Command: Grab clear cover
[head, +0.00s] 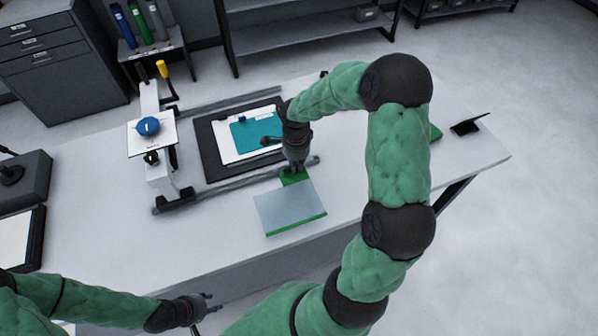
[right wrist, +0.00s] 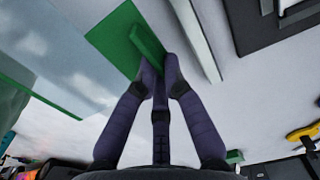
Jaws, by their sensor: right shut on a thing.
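The clear cover (head: 288,209) is a see-through sheet with green edge strips, seen in the head view near the table's front edge. In the right wrist view the clear sheet (right wrist: 55,65) fills the upper left, and a green tab (right wrist: 148,48) stands up from its green strip. My right gripper (head: 294,168) is at the cover's far green end. In the right wrist view its fingers (right wrist: 160,72) are closed together on the green tab. My left gripper (head: 208,302) is empty, in front of the table, with its fingers apart.
A black board (head: 206,152) with a white sheet and a teal piece (head: 256,135) lies behind the cover, between grey rails (head: 245,183). A slide device with a blue knob (head: 148,127) stands at left. A small black stand (head: 468,126) is at the right end.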

